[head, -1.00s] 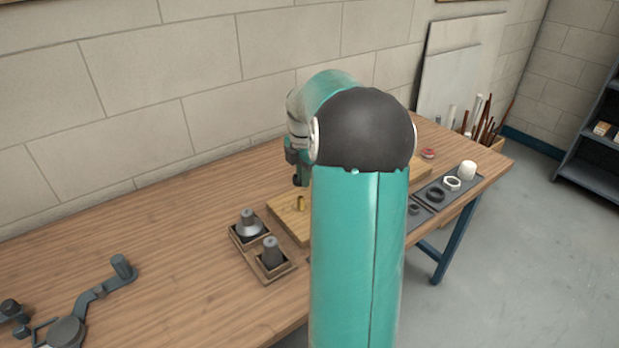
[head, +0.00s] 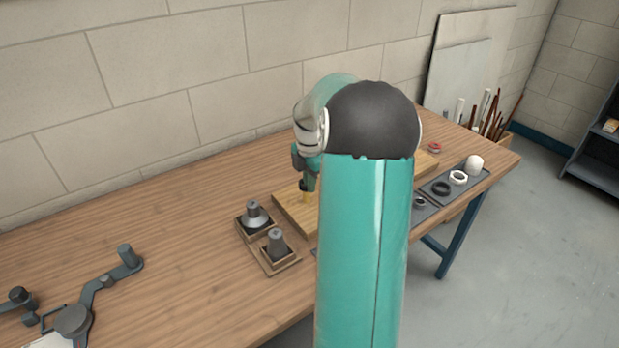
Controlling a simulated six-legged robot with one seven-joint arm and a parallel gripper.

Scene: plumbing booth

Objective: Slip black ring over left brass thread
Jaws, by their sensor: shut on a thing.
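The left brass thread (head: 306,197) stands upright on a light wooden board (head: 290,209), just left of my arm. My gripper (head: 308,186) is directly above it, pointing down, with its tip at or very near the thread's top. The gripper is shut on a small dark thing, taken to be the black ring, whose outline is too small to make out. I cannot tell whether the ring is around the thread or only above it. My arm hides much of the board and anything on it to the right.
A wooden holder (head: 285,266) with two grey cone-like parts stands left of the board. A dark tray (head: 428,213) with rings and a white cap (head: 475,164) is at right. A grey jointed tool (head: 100,290) lies at front left. The wall runs behind the bench.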

